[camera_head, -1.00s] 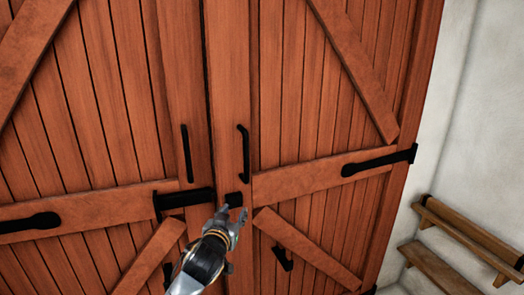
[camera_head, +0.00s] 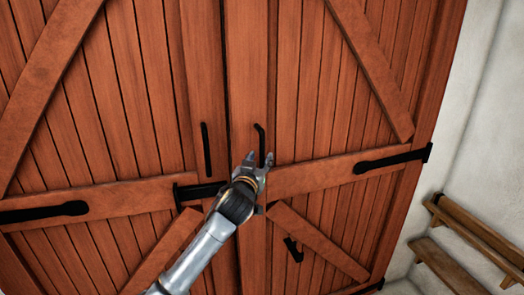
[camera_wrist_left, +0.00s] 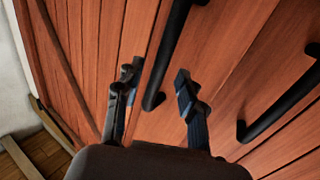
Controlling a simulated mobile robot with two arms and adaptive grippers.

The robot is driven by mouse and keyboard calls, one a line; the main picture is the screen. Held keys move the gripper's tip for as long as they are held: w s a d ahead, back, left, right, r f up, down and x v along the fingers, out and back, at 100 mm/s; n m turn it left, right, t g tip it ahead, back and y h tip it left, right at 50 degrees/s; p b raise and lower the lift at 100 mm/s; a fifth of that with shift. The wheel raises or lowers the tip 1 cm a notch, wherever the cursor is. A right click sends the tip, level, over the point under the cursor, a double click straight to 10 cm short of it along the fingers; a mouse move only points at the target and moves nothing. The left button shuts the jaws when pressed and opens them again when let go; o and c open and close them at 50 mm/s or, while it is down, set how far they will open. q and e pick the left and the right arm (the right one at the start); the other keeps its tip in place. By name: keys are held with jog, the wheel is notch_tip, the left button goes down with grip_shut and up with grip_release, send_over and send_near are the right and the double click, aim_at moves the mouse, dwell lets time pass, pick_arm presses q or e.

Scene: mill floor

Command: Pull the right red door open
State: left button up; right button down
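The right red door (camera_head: 345,110) is shut against the left red door (camera_head: 90,110). Its black bar handle (camera_head: 261,138) stands near the seam, its lower part hidden by my left gripper (camera_head: 258,162). That gripper is open at the handle's lower part. In the left wrist view the same handle (camera_wrist_left: 166,58) shows in the gap between the open fingers (camera_wrist_left: 158,92), with no clear contact on either side. I cannot tell how deep it sits between them. My right gripper is not in view.
The left door's handle (camera_head: 206,150) is close by and also shows in the left wrist view (camera_wrist_left: 282,98). A black latch (camera_head: 200,192) is partly behind my left arm. A wooden bench (camera_head: 470,240) stands by the white wall (camera_head: 480,120) at right.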

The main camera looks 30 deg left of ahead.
aim_at(262, 156)
pick_arm(q)
jog(key=shift+p+x, duration=0.35)
jog(key=shift+x, duration=1.3)
jog(key=shift+c, duration=0.2)
grip_shut()
